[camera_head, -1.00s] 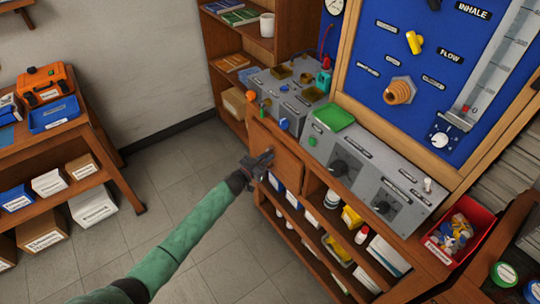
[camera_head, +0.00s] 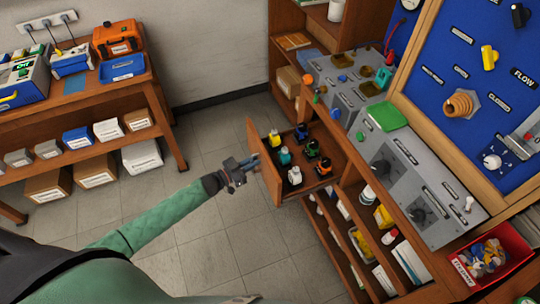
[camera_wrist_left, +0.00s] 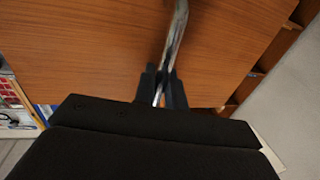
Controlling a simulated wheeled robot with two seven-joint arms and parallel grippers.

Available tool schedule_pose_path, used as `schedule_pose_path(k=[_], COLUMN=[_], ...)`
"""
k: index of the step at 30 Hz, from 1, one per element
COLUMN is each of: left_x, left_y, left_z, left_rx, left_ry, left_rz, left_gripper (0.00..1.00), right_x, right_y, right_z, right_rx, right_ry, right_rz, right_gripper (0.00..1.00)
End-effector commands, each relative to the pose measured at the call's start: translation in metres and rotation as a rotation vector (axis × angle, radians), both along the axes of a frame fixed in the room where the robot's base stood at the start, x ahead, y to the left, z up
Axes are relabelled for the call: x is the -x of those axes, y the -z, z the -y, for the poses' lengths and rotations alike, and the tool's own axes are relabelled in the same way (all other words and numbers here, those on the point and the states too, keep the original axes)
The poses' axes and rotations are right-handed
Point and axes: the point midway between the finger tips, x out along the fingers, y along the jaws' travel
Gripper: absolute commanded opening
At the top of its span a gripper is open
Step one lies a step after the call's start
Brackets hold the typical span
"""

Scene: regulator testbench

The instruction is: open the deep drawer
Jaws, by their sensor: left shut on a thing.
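The deep drawer (camera_head: 264,165) is a wooden drawer in the workbench, pulled well out in the head view. Several small bottles and knobbed items in yellow, white, green, orange and black stand inside it. My left gripper (camera_head: 245,168) is at the drawer's front face. In the left wrist view its dark fingers (camera_wrist_left: 164,88) are shut on a metal bar handle (camera_wrist_left: 176,40) across the wooden front. My right gripper does not show in either view.
Open shelves with bottles and boxes lie below. A side table (camera_head: 165,125) with boxes stands at left. The tiled floor between is clear.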

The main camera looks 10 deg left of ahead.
Motion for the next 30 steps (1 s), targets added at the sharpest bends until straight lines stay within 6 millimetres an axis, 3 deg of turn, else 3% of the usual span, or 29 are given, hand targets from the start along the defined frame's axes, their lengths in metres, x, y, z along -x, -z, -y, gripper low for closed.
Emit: schedule_pose_path(k=[6,12,28,29,30], left_x=[0.025,0.037,0.042,0.042,0.042], left_y=[0.001,0.001,0.001,0.001,0.001], left_z=[-0.034,-0.051,-0.057,-0.057,-0.057], left_rx=[-0.001,-0.001,0.0,0.0,0.0], left_ry=[0.0,0.0,0.0,0.0,0.0], left_rz=[-0.001,-0.001,-0.001,-0.001,-0.001], left_gripper=[0.0,0.0,0.0,0.17,0.17], right_x=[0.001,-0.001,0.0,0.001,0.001], right_y=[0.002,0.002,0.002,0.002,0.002], right_z=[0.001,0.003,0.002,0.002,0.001], right_rx=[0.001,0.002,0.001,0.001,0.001], right_ry=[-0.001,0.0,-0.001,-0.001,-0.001], right_rz=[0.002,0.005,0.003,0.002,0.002], right_gripper=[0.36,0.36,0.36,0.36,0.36])
